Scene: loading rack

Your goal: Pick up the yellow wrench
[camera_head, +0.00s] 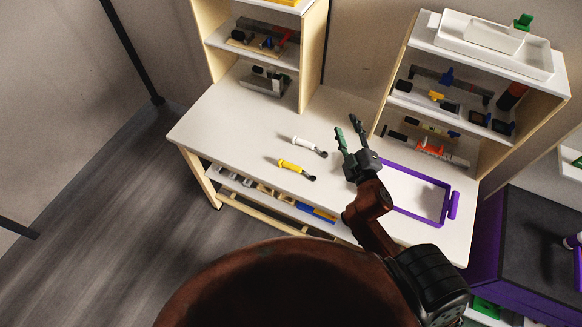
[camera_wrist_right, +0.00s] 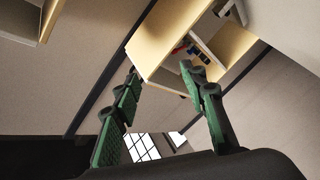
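The yellow wrench (camera_head: 292,168) lies on the white tabletop, its yellow handle to the left and its dark head to the right. A similar white-handled wrench (camera_head: 306,144) lies just behind it. My right gripper (camera_head: 347,125) is above the table to the right of both wrenches, with its green-padded fingers spread apart and nothing between them. In the right wrist view the two fingers (camera_wrist_right: 160,75) are also apart and empty, and no wrench shows there. My left gripper is not in view.
A purple-rimmed tray (camera_head: 447,208) lies on the table to the right of my right arm. Shelf units with tools stand at the back left (camera_head: 312,60) and right (camera_head: 545,122). The tabletop (camera_head: 225,125) left of the wrenches is clear.

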